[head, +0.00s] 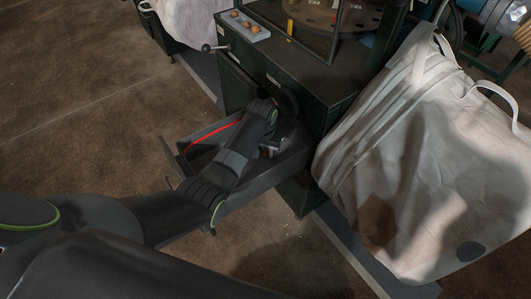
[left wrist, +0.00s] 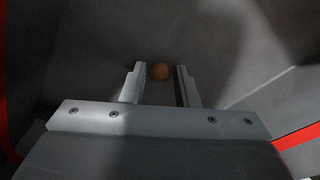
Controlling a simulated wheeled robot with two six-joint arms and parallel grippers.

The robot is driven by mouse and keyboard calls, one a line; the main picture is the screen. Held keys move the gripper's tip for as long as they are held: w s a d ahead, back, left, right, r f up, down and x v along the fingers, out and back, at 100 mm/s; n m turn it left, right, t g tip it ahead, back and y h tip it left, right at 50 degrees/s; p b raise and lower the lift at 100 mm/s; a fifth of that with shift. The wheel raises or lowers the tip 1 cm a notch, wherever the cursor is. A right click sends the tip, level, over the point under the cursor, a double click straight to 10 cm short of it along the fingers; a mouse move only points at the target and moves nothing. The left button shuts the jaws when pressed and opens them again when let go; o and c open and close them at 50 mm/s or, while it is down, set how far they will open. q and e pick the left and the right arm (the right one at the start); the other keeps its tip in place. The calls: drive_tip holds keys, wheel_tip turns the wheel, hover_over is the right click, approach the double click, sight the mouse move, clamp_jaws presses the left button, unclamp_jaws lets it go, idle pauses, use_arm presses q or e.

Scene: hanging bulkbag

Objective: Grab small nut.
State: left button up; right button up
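I cannot tell how far above the floor the fingertips are. In the head view my left arm reaches into the open drawer (head: 262,182), and the left gripper (head: 268,150) is mostly hidden by the arm. The nut is hidden there. My right gripper is not in view.
The drawer belongs to a dark green cabinet (head: 290,75). A pale tray (head: 243,25) with several small brown round pieces sits on its top. A large white bulk bag (head: 430,150) hangs close on the right. Open brown floor (head: 80,100) lies to the left.

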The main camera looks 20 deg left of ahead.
use_arm(q)
clamp_jaws()
drive_tip(key=shift+r, duration=0.1)
idle(0.4)
